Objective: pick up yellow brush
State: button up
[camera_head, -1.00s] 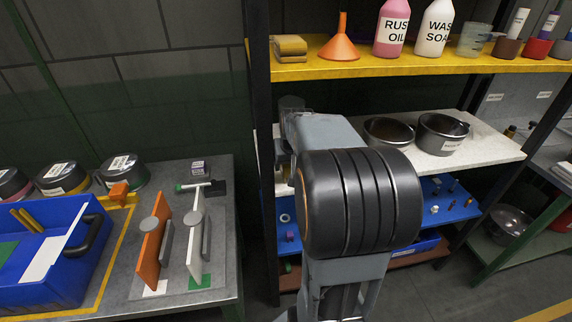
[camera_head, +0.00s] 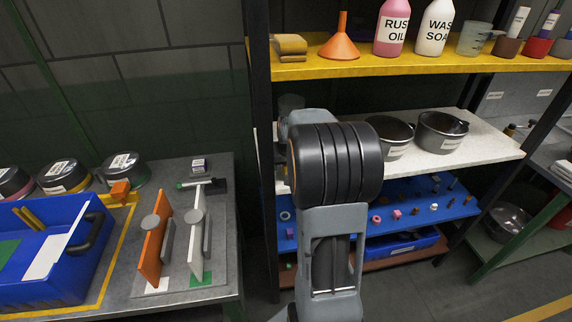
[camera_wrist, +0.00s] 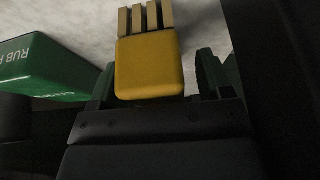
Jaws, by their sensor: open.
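The yellow brush (camera_wrist: 149,68) shows in the wrist view as a yellow block with pale strips at its top end, above a light speckled surface. My gripper (camera_wrist: 155,78) is open, with one dark finger on each side of the brush's yellow block. I cannot tell whether either finger touches it. In the head view, my arm hides both the gripper and the brush.
A green box (camera_wrist: 40,72) with white lettering lies left of the brush in the wrist view. In the head view, metal pots (camera_head: 441,132) stand on the white shelf (camera_head: 478,142), right of my arm. The yellow shelf (camera_head: 400,66) with bottles is above.

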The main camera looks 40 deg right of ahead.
jog(key=c, duration=1)
jog(key=shift+c, duration=0.2)
jog(key=shift+r, duration=0.1)
jog(key=shift+r, duration=0.5)
notch_tip(320, 180, up, 2)
jog(key=shift+r, duration=0.15)
jog(key=s+d+r, duration=0.3)
jog(key=s+r, duration=0.1)
jog(key=s, duration=0.2)
jog(key=s+d+r+b, duration=0.1)
jog(key=s+d+r, duration=0.1)
jog(key=s+r, duration=0.3)
jog(key=shift+s+d+r, duration=0.3)
jog(key=shift+s+d, duration=0.1)
jog(key=shift+s, duration=0.5)
